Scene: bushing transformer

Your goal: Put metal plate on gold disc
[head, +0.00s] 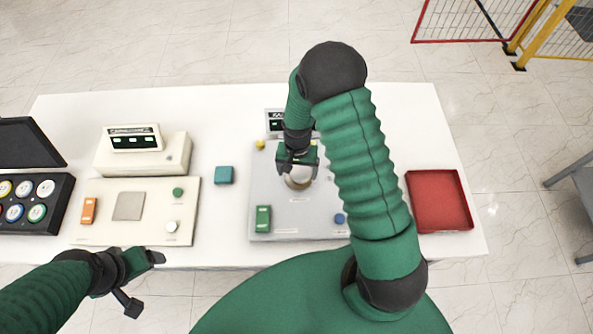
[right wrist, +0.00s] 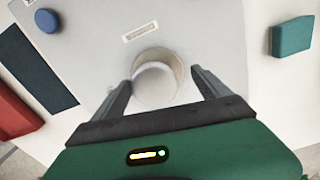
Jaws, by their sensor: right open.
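A round pale metal plate (right wrist: 155,85) shows in the right wrist view, between the fingers of my right gripper (right wrist: 162,77). It overlaps most of the gold disc (right wrist: 175,62), whose beige rim shows beyond it, so it looks off-centre. I cannot tell whether they touch fully. In the head view the round piece (head: 299,181) shows just below my right gripper (head: 295,168), which partly hides it. The right fingers are open, one on each side of the plate. My left gripper (head: 143,282) is open and empty at the table's front edge.
The grey panel (head: 270,220) carries a green block (head: 263,219) and a blue knob (head: 340,219). A teal block (head: 224,175) lies left of it. A red tray (head: 440,201) stands right. A beige panel (head: 102,220) and black case (head: 52,205) stand left.

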